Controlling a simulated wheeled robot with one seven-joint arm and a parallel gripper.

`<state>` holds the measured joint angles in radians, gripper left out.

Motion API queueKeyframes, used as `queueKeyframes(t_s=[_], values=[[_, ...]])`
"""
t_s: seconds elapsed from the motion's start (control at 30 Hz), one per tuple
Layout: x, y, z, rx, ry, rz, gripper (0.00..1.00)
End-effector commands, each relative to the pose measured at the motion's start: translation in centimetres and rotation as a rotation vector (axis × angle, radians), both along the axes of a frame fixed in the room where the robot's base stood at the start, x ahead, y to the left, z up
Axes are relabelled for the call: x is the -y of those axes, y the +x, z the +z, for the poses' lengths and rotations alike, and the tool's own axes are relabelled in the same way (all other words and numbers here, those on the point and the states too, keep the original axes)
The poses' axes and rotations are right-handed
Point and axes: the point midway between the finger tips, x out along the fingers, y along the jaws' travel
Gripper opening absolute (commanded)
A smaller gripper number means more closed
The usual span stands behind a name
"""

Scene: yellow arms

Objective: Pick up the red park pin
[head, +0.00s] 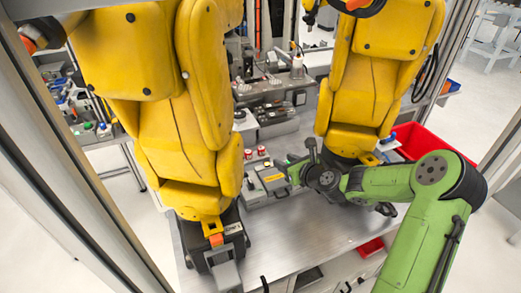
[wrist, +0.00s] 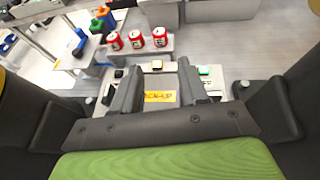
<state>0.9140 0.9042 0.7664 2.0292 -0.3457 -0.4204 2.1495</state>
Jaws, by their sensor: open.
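Three small red and white cylinders stand in a row in the wrist view: left (wrist: 114,41), middle (wrist: 137,39) and right (wrist: 160,37). They look like cans, and I cannot tell which one is the red park pin. In the head view, two red-topped pieces (head: 248,154) show beside the grey box, left of my gripper (head: 286,168). In the wrist view my gripper (wrist: 157,85) is open and empty. Its fingers are apart over a grey block with a yellow pick-up label (wrist: 159,97). The red cylinders stand beyond the fingertips, untouched.
Two yellow arms (head: 185,100) (head: 375,60) stand on either side. A red bin (head: 435,140) is at the right. The metal table top (head: 300,225) is largely clear in front. Blue and green containers (wrist: 103,20) stand behind the cylinders.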

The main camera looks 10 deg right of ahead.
Motion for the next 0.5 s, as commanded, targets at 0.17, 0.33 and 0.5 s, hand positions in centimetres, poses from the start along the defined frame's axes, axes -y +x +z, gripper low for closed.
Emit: queueKeyframes(t_s=[0.17,0.33,0.5], values=[[-1.7,4.0,-2.0,0.0,0.0,0.007,0.43],[-2.6,6.6,-3.1,-0.001,-0.003,0.005,0.43],[-3.3,8.7,-4.0,-0.001,-0.005,0.006,0.43]])
